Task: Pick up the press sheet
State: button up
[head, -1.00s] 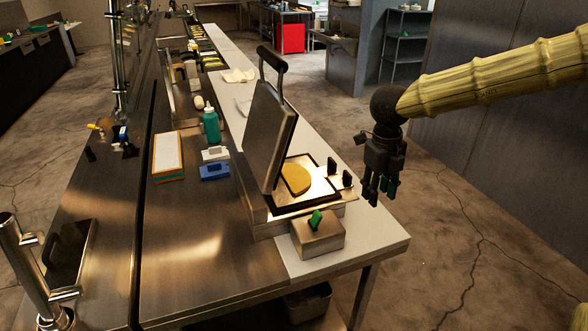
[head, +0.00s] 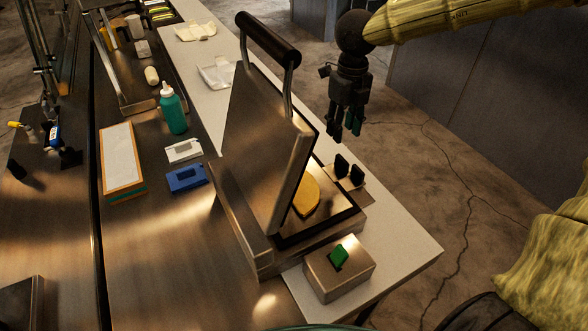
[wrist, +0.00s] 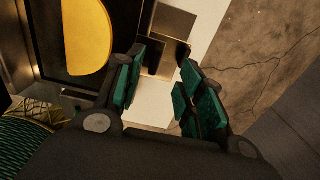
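I cannot tell for certain which thing is the press sheet. A pale, clear-looking sheet or tray (head: 217,74) lies on the white counter strip behind the press, and a whitish crumpled sheet (head: 195,31) lies farther back. The metal press (head: 265,140) stands open with its lid raised. A yellow flat piece (head: 306,197) lies on its lower plate, partly hidden by the lid; it also shows in the wrist view (wrist: 88,38). My gripper (head: 345,130) hangs open and empty, to the right of the press and past the counter edge. Its fingers (wrist: 158,90) are apart.
A metal box with a green switch (head: 338,257) stands in front of the press.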

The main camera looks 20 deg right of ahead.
aim_at(343, 159)
jog(key=s+f, duration=0.2)
jog(key=shift+s+f+p, duration=0.1)
jog(key=shift+s+p, duration=0.2)
jog(key=shift+f, duration=0.35)
jog(key=shift+w+f, duration=1.1)
jog(key=shift+f, duration=0.15)
jog(key=shift+s+f+p, duration=0.2)
jog(key=shift+s+p, duration=0.15)
jog(key=shift+p, duration=0.05)
jog(key=shift+s+f+p, duration=0.5)
jog(key=shift+s+f, duration=0.2)
jog(key=shift+s, duration=0.05)
jog(key=f, duration=0.1)
jog(key=w+f, duration=0.1)
jog(key=shift+f, duration=0.3)
jog(key=shift+s, duration=0.25)
jog(key=shift+w, duration=0.1)
jog(key=c, duration=0.5)
grip_shut()
